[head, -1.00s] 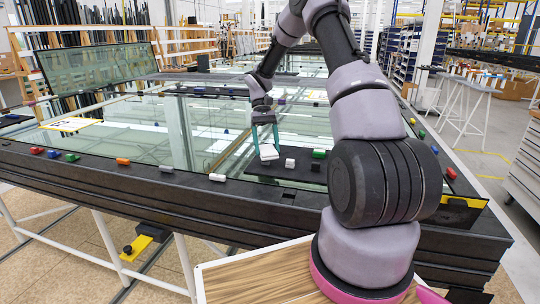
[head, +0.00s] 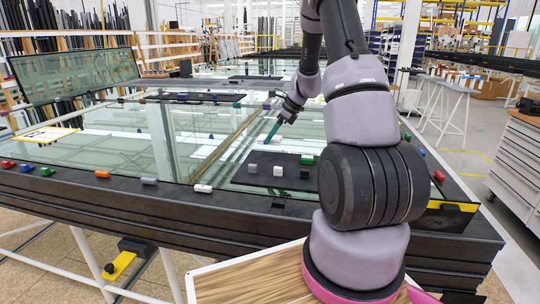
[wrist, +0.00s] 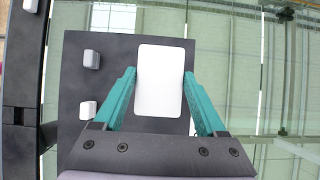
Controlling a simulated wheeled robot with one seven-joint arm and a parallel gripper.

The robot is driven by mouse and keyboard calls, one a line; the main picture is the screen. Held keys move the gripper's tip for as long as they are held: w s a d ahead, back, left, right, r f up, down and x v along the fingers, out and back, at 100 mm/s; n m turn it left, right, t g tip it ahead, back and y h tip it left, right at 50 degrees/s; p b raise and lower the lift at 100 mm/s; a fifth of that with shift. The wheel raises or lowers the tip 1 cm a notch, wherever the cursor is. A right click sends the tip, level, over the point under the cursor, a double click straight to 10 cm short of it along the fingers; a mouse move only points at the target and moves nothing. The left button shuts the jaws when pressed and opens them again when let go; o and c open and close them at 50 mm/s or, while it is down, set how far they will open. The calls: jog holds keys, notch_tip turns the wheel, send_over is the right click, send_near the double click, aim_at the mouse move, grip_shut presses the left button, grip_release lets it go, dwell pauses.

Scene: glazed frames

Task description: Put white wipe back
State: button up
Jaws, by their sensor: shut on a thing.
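The white wipe is a flat white rectangle with rounded corners (wrist: 160,82) in the wrist view, between the two teal fingers of my gripper (wrist: 163,100). My gripper is shut on it. In the head view my gripper (head: 269,140) is above the far part of a black mat (head: 240,178) on the glass table; the wipe is small and hard to make out there. The mat also lies under the wipe in the wrist view (wrist: 100,55). How far the wipe is above the mat is not clear.
On the mat are a grey block (head: 252,168), a white block (head: 278,171), a green block (head: 307,159) and a black block (head: 304,173). Several small coloured blocks, one orange (head: 102,174), line the table's dark front edge. Open glass lies left of the mat.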

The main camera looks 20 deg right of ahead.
aim_at(266, 158)
jog(key=shift+f, duration=3.3)
jog(key=shift+f, duration=0.1)
jog(key=o, duration=1.4)
